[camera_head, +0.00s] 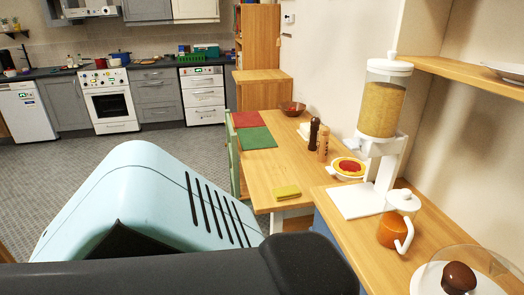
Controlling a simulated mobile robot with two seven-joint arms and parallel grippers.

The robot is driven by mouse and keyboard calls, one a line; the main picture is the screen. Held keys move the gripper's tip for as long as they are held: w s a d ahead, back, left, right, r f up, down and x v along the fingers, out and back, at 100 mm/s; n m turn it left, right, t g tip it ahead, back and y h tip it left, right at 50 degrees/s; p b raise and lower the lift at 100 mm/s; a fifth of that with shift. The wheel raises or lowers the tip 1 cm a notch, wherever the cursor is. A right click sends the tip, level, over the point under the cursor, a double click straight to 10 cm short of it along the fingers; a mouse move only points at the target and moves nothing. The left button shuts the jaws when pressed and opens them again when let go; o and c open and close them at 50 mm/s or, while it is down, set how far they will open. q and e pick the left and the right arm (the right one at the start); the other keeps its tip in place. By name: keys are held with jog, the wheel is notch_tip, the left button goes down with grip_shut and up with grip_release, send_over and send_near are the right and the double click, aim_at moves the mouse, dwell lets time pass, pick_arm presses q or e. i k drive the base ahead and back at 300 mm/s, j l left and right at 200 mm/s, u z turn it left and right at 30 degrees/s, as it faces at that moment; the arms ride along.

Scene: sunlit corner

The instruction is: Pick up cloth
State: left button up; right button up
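A small folded yellow-green cloth (287,192) lies flat near the front left edge of the wooden table (285,160). Nothing is touching it from above. Neither of my grippers shows in the head view, so I cannot see where they are relative to the cloth.
Red (247,119) and green (255,138) mats lie behind the cloth. A bowl (293,108), mills (314,132) and red-topped dish (349,168) stand on the table. A cereal dispenser (381,105), orange jug (391,232) and domed plate (425,283) stand on the right counter.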

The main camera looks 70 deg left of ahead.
aim_at(281, 193)
jog(key=u, duration=1.5)
jog(key=i+j+u, duration=0.25)
jog(key=i+j, duration=0.1)
jog(key=j, duration=0.15)
jog(key=i+j, duration=0.15)
jog(key=i+j+z, duration=0.75)
jog(key=k+j, duration=0.05)
jog(key=k, duration=0.05)
